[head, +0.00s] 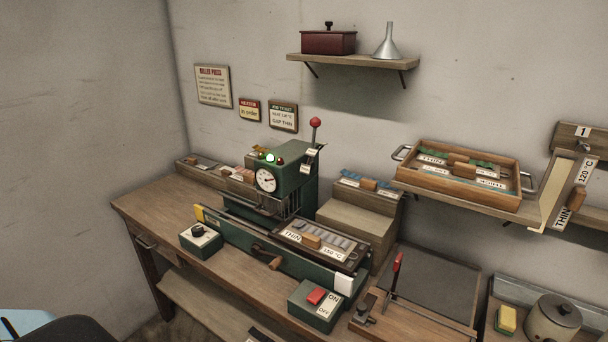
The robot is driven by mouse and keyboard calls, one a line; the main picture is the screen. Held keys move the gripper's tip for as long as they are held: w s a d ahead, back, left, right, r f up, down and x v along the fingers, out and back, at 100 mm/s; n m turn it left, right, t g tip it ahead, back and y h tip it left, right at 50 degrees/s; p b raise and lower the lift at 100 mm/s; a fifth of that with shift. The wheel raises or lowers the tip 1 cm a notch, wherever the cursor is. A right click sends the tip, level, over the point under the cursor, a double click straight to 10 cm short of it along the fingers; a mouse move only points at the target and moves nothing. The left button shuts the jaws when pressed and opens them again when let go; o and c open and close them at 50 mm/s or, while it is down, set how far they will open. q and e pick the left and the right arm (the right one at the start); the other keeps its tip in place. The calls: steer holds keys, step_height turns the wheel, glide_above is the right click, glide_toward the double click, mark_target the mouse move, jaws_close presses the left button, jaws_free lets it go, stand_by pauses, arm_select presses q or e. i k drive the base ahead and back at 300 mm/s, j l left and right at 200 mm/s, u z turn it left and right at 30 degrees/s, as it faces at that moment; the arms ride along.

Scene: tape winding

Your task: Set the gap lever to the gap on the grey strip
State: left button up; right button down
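The gap lever (315,123) has a red ball on a thin stem and stands up at the right side of the green press (293,180). Small white labels (309,154) sit beside its stem, too small to read. A dark tray (338,241) with grey pieces lies on the press bed in front, with labels reading THIN (293,235) and 150 °C (332,252); whether these pieces are the grey strip I cannot tell. Neither gripper shows, and nothing touches the lever.
A job ticket (283,117) on the wall reads GAP THIN. The press carries a dial (265,180) and a lit green lamp (270,157). A knob box (200,240) and ON/OFF switch box (317,303) stand in front. A wooden tray (468,194) sits on the right shelf.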

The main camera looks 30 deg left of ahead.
mark_target(314, 123)
steer(key=j+z, duration=0.1)
steer(key=j, duration=0.4)
steer(key=j+z, duration=0.1)
steer(key=j, duration=0.4)
steer(key=k+j+z, duration=0.1)
steer(key=j, duration=0.9)
steer(key=k+j+z, duration=0.15)
steer(key=j, duration=0.3)
steer(key=j+z, duration=0.1)
steer(key=j, duration=0.4)
steer(key=k+j+z, duration=0.1)
steer(key=j, duration=0.35)
steer(key=k+j+z, duration=0.1)
steer(key=j, duration=0.4)
steer(key=k, duration=0.1)
